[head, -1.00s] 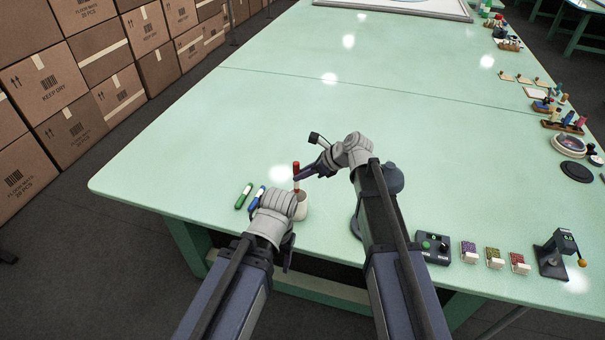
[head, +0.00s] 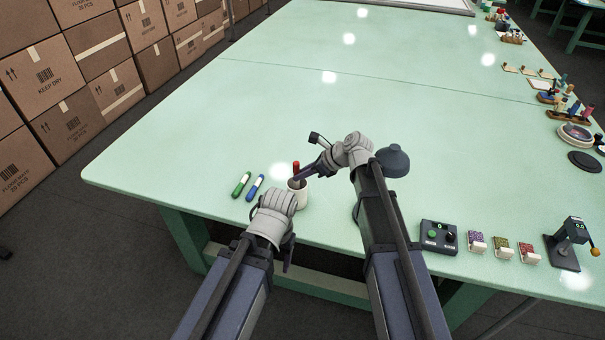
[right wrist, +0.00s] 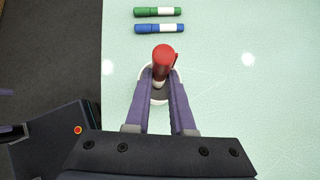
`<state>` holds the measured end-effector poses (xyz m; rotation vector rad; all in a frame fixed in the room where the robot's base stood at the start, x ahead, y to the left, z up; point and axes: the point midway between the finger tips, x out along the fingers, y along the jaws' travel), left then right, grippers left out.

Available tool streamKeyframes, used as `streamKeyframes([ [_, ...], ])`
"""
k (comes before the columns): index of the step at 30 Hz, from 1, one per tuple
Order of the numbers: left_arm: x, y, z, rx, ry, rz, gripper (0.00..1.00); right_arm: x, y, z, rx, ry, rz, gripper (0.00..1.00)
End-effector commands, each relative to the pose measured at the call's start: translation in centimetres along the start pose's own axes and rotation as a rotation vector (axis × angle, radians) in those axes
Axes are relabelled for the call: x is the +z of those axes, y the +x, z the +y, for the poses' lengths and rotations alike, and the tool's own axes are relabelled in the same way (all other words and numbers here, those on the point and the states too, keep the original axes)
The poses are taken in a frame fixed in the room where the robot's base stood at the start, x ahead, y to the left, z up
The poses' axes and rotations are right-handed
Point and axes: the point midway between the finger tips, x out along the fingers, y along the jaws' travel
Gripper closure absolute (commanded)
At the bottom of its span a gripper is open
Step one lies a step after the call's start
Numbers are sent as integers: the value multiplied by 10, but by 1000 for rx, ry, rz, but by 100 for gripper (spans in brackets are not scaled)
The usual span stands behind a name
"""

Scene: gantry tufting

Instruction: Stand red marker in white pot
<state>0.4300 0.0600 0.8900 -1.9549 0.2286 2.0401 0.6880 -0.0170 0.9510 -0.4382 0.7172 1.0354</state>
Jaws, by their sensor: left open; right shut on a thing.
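The red marker (head: 296,167) stands upright in the white pot (head: 299,197), its lower part hidden inside the pot. In the right wrist view the red marker (right wrist: 163,60) is between the fingers of my right gripper (right wrist: 160,84), with the pot's rim (right wrist: 143,72) around it. My right gripper (head: 300,181) is shut on the marker just at the pot's mouth. My left gripper (head: 288,262) is open and empty, low at the table's front edge, in front of the pot and apart from it.
A green marker (head: 241,185) and a blue marker (head: 256,187) lie left of the pot on the green table (head: 400,110). A control box (head: 439,237), small spool-like blocks and a dark stand (head: 566,248) are at the right. The table's middle is clear.

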Motion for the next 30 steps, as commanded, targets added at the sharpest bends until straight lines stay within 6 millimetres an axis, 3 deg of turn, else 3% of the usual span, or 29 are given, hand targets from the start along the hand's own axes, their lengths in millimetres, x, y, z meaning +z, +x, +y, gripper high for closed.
streamKeyframes([
  [3,0,0,0,0,0,0,36,0,0,0,0,0,0,100],
  [4,0,0,0,0,0,0,36,0,0,0,0,0,0,77],
  [13,0,0,0,0,0,0,36,0,0,0,0,0,0,43],
  [23,0,-2,0,0,0,0,36,1,-3,0,0,0,0,43],
  [30,1,-20,-2,0,0,0,36,3,-25,1,-1,1,0,43],
])
